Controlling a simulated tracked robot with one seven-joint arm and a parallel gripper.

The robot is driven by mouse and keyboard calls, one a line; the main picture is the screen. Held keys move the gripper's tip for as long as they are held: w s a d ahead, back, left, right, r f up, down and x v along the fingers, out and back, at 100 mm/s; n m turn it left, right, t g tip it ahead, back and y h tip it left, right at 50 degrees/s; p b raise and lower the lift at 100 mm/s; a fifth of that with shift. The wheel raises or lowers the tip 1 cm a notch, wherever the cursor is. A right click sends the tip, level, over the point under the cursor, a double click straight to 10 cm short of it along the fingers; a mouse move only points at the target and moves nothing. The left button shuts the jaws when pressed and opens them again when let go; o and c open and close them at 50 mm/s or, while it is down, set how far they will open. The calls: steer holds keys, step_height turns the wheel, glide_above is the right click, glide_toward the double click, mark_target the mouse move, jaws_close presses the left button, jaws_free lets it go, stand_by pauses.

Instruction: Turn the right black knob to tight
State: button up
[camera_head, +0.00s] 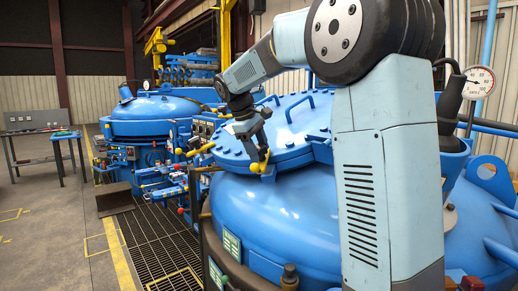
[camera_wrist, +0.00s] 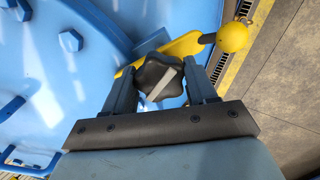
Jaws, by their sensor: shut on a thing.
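A black lobed knob (camera_wrist: 159,77) with a pale grey stripe across its face shows in the wrist view. It sits between the two fingers of my gripper (camera_wrist: 163,76), which is shut on it. The stripe slants from lower left to upper right. A yellow lever (camera_wrist: 187,46) with a yellow ball end (camera_wrist: 233,37) lies just beyond the knob. In the head view my gripper (camera_head: 256,148) points down at the near edge of the blue furnace lid (camera_head: 290,125), by the yellow ball (camera_head: 259,167). The knob is not clear there, and no second black knob can be made out.
The large blue furnace body (camera_head: 270,210) fills the space below the lid. Blue handles (camera_head: 298,105) stand on the lid. A round gauge (camera_head: 478,82) is at the right.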

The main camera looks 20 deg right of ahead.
steer(key=m, duration=0.4)
steer(key=shift+d+r, duration=0.2)
steer(key=shift+f+m, duration=0.1)
steer(key=shift+m, duration=1.4)
steer(key=shift+a, duration=0.1)
steer(key=shift+f, duration=0.1)
steer(key=o, duration=1)
steer(key=shift+a, duration=0.1)
steer(key=shift+r, duration=0.2)
steer(key=v, duration=1.3)
steer(key=shift+r, duration=0.1)
